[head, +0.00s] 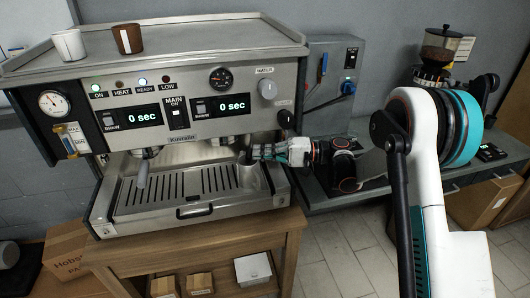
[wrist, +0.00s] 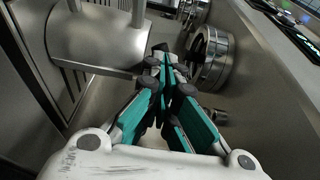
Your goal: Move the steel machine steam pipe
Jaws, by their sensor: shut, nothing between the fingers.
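The steel espresso machine (head: 190,70) stands on a wooden stand, its front facing me. My gripper (head: 248,155) reaches in from the right, in front of the right part of the machine, over the drip tray (head: 150,192). In the wrist view the gripper (wrist: 163,62) has its teal-and-grey fingers closed together, with nothing held. A round steel group head (wrist: 212,55) is just right of the fingertips, and a shiny steel cylinder (wrist: 95,38) is left of them. I cannot clearly make out the steam pipe in either view; my gripper may hide part of it.
A white cup (head: 68,45) and a brown cup (head: 127,39) stand on top. A grey control box (head: 330,75) and a coffee grinder (head: 438,50) are to the right. The floor (head: 345,250) in front is partly clear.

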